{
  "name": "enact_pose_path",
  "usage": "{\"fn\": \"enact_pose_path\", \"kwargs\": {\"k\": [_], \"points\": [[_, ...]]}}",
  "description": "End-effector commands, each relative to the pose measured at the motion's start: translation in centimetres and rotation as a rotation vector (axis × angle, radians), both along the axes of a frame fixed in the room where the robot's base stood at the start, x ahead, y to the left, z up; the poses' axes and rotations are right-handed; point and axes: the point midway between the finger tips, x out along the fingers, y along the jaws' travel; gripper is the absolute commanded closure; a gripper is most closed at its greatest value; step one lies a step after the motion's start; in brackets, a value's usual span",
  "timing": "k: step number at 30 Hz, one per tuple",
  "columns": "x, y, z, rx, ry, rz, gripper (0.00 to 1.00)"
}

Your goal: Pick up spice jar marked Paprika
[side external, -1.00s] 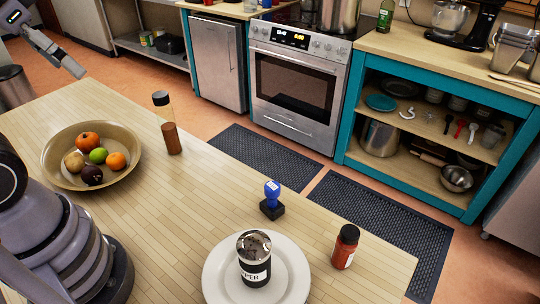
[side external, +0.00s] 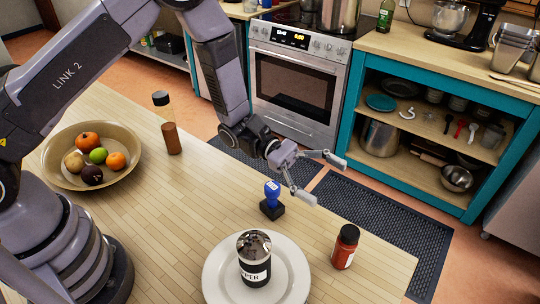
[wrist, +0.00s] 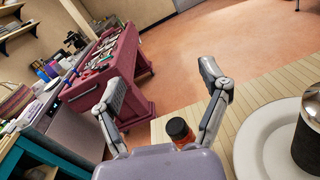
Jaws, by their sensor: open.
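A small jar of red spice with a black lid (side external: 345,247) stands upright on the wooden table near its right end. Its label is too small to read in the side view. In the wrist view the jar (wrist: 179,131) shows at the bottom centre, between the fingers and partly hidden by my gripper's body. My gripper (side external: 325,179) is open and empty, above the table and up and left of the jar in the side view. The open fingers also show in the wrist view (wrist: 166,92).
A white plate (side external: 215,279) holding a pepper shaker (side external: 254,262) is left of the jar. A blue-handled stamp (side external: 272,200) stands close below my gripper. A tall spice bottle (side external: 171,138) and a fruit bowl (side external: 60,176) are farther left. The table between stamp and jar is clear.

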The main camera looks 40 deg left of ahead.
Motion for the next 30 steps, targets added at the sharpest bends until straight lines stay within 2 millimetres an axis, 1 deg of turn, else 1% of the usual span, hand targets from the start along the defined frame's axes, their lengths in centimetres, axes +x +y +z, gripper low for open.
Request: {"fn": "enact_pose_path", "kwargs": {"k": [1, 3, 6, 7, 12, 19, 25, 27, 28, 30], "points": [[0.5, -0.6, -2.8, -0.012, 0.060, 0.053, 0.24], [1.3, -1.0, -5.7, -0.026, 0.117, 0.130, 0.24], [1.9, -1.1, -8.9, -0.035, 0.169, 0.215, 0.24], [2.0, -1.1, -9.5, -0.035, 0.179, 0.232, 0.24], [2.3, -1.0, -12.1, -0.037, 0.202, 0.279, 0.24], [2.3, -1.0, -15.8, -0.036, 0.202, 0.279, 0.24], [2.3, -1.0, -17.3, -0.037, 0.201, 0.278, 0.24], [2.3, -1.0, -18.2, -0.036, 0.201, 0.278, 0.24], [2.3, -1.4, -18.3, -0.038, 0.199, 0.276, 0.24], [2.5, -2.8, -18.1, -0.038, 0.196, 0.273, 0.24]]}}
